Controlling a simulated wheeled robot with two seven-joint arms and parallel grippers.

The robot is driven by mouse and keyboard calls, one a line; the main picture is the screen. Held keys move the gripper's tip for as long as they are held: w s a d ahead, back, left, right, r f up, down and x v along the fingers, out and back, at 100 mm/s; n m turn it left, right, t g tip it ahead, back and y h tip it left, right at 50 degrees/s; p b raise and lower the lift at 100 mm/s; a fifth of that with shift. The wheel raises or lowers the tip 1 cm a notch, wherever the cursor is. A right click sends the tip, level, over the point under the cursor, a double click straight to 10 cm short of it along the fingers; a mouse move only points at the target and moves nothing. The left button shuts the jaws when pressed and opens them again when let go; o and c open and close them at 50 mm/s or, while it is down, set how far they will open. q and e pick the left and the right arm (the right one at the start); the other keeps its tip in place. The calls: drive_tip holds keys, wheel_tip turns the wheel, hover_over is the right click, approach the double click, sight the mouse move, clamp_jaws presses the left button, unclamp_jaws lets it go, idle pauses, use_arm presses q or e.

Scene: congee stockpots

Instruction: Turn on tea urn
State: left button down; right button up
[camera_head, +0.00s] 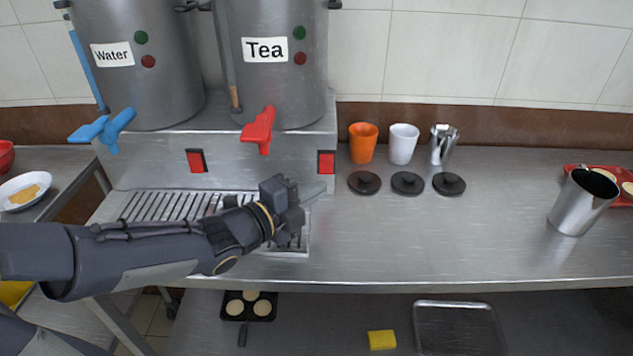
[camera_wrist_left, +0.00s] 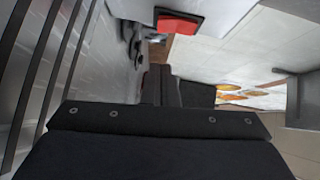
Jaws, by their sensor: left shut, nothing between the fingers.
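The steel tea urn (camera_head: 285,95) stands at the upper left in the head view, with a "Tea" label, a green and a red button or light, and a red tap (camera_head: 259,130). A red switch (camera_head: 326,162) sits on the base front, to the right below this urn. My left gripper (camera_head: 316,191) is shut and empty, just below that switch and apart from it in the head view. In the left wrist view a red switch (camera_wrist_left: 180,23) shows above the shut fingers (camera_wrist_left: 160,85). My right gripper is in no view.
The water urn (camera_head: 140,85) with a blue tap (camera_head: 103,129) stands at left, with another red switch (camera_head: 196,160) below. An orange cup (camera_head: 363,142), a white cup (camera_head: 403,144) and black lids stand right. A steel cup (camera_head: 583,201) with dark contents is far right. The front counter is clear.

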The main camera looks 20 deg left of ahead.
sight(329, 172)
use_arm(q)
drive_tip(key=shift+w+a+f+p, duration=0.1)
drive_tip(key=shift+w+a, duration=0.05)
drive_tip(key=shift+w, duration=0.6)
drive_tip(key=shift+w+a+f+p, duration=0.1)
drive_tip(key=shift+w, duration=0.6)
drive_tip(key=shift+w+a+f+p, duration=0.1)
drive_tip(key=shift+w+a, duration=0.05)
drive_tip(key=shift+w, duration=0.6)
drive_tip(key=shift+w+f+b, duration=0.15)
drive_tip(key=shift+f+b, duration=0.25)
drive_tip(key=shift+b, duration=0.8)
drive_tip(key=shift+r, duration=0.35)
drive_tip(key=p+v, duration=0.1)
drive_tip(key=v, duration=0.6)
drive_tip(key=shift+s+a+f, duration=0.15)
drive_tip(key=shift+s+a, duration=0.1)
drive_tip(key=shift+s, duration=0.1)
